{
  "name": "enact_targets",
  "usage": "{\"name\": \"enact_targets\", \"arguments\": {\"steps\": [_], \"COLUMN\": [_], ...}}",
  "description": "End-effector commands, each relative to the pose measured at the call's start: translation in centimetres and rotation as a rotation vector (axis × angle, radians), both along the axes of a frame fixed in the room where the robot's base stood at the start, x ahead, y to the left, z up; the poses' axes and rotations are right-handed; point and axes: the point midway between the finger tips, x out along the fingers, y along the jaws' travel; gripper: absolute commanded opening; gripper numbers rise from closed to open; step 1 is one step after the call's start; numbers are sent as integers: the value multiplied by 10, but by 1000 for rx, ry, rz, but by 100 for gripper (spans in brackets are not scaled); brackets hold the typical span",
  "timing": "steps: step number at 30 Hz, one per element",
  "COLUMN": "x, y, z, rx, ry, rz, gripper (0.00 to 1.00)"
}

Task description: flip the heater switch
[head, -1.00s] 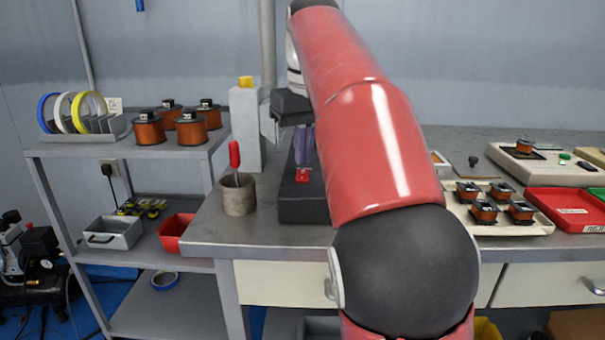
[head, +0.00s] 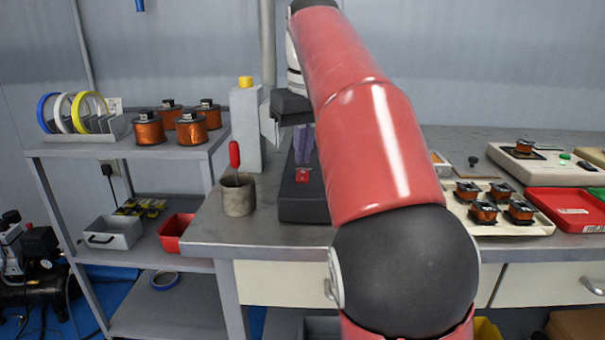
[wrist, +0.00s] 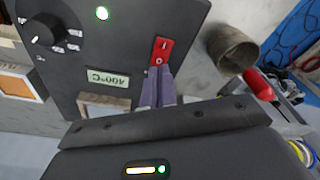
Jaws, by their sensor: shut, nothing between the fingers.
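The heater is a dark box (head: 303,207) on the bench, partly hidden by my arm in the head view. Its red switch (head: 302,176) is on the top face; in the wrist view the switch (wrist: 162,47) shows I and O marks. My gripper (head: 304,160) is shut and empty, pointing down at the switch. In the wrist view its fingertips (wrist: 160,70) are at the O end, very close; I cannot tell whether they touch.
A brown pot (head: 238,197) holding a red-handled tool stands left of the heater. A grey post with a yellow top (head: 246,125) stands behind. A black dial (wrist: 47,28) is on the heater. A coil tray (head: 540,222) is at right.

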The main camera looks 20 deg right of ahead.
Motion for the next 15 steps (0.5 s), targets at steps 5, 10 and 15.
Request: {"name": "enact_targets", "arguments": {"steps": [5, 10, 15], "x": [0, 0, 0], "y": [0, 0, 0], "z": [0, -2, -4], "rx": [0, 0, 0], "ry": [0, 0, 0], "rz": [0, 0, 0], "gripper": [0, 0, 0]}}
